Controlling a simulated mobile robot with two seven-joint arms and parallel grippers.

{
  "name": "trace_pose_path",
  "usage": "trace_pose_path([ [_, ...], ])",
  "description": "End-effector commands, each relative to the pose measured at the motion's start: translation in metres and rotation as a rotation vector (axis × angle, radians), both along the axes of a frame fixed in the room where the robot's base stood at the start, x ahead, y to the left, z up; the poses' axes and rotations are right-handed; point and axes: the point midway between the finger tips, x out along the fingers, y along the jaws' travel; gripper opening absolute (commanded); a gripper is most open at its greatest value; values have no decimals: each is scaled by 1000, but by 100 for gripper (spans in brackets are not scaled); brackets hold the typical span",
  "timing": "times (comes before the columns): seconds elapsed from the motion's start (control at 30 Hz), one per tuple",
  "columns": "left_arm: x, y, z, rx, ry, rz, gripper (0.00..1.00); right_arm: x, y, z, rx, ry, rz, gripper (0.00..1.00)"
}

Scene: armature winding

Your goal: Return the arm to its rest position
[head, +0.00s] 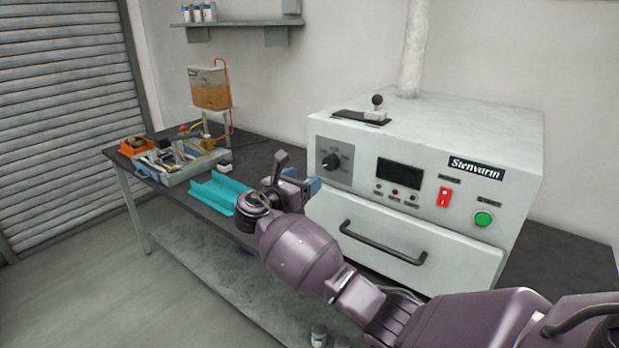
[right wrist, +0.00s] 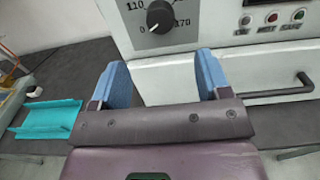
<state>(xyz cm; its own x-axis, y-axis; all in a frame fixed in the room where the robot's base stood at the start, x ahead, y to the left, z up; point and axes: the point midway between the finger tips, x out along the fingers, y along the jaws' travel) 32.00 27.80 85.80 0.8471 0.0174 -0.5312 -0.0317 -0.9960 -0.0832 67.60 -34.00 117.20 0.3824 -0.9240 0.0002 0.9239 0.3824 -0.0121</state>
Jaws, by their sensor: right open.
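My right arm comes in from the lower right in the head view, and its gripper (head: 296,179) is in front of the left part of the white oven (head: 330,208). In the right wrist view the two blue fingers of the right gripper (right wrist: 163,82) stand wide apart with nothing between them. Beyond them are the oven's dial (right wrist: 160,17) and white front. My left gripper is not in view.
A turquoise tray (head: 213,190) lies on the dark bench (head: 258,152), left of the gripper. Farther left are a grey toolbox (head: 180,172), an orange bin (head: 136,146) and a tank of amber liquid (head: 210,90). The oven drawer's handle (head: 382,245) sticks out near my arm.

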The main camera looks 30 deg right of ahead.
Motion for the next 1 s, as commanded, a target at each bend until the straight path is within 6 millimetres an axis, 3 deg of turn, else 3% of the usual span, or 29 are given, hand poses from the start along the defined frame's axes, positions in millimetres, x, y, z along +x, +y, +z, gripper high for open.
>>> trace_pose_path([
  [0.63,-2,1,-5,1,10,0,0,-1,2,0,10,-24,0,70],
  [0.83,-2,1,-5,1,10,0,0,14,9,1,118,-246,101,70],
  [1.0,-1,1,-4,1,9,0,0,38,34,8,387,-541,303,70],
])
